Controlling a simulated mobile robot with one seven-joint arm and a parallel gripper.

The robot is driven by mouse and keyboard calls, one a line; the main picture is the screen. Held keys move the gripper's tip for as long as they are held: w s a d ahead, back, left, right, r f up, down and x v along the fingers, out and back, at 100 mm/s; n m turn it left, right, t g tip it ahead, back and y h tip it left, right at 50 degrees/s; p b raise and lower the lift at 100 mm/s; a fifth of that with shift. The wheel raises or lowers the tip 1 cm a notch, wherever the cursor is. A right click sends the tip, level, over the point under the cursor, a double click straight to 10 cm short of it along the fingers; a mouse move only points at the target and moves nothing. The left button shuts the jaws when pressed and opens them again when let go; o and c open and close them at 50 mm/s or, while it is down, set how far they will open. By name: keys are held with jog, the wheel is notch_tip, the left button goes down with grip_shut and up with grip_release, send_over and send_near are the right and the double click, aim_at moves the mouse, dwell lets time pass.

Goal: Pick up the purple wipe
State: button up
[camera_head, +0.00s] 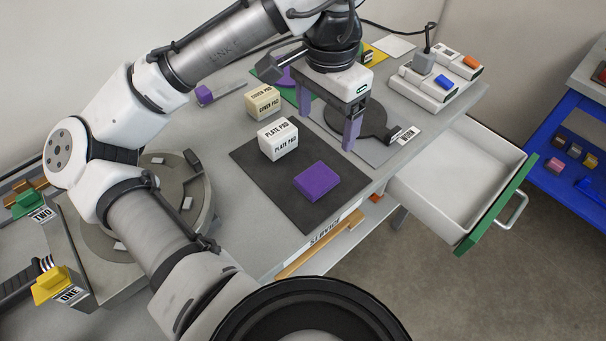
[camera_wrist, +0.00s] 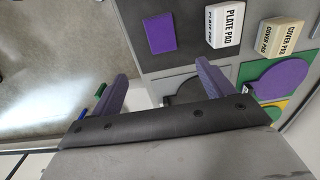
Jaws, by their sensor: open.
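The purple wipe (camera_head: 317,181) is a flat purple block lying on a dark grey mat (camera_head: 264,178) near the front of the cart top. It also shows in the wrist view (camera_wrist: 160,33), at the top middle. My gripper (camera_head: 328,128) is open and empty, with its two purple fingers pointing down above the cart top, behind the wipe in the head view. In the wrist view my gripper (camera_wrist: 165,88) shows its fingers wide apart with nothing between them, and the wipe lies beyond them, apart from both.
A white plate pad box (camera_head: 278,139) stands on the mat beside the wipe, with a cover pad box (camera_head: 263,103) behind it. A dark round plate (camera_head: 357,120) lies under my gripper. An open white drawer (camera_head: 460,182) sticks out at right. The mat's front is clear.

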send_over(317, 178)
jog(key=f, duration=0.8)
jog(key=shift+d+f, duration=0.25)
jog(key=shift+a+f+p, duration=0.15)
jog(key=shift+f+p, duration=0.15)
jog(key=shift+f, duration=1.1)
jog(key=shift+a+f+p, duration=0.1)
jog(key=shift+f+p, duration=0.15)
jog(key=shift+f, duration=1.1)
jog(key=shift+c, duration=0.3)
jog(key=c, duration=1)
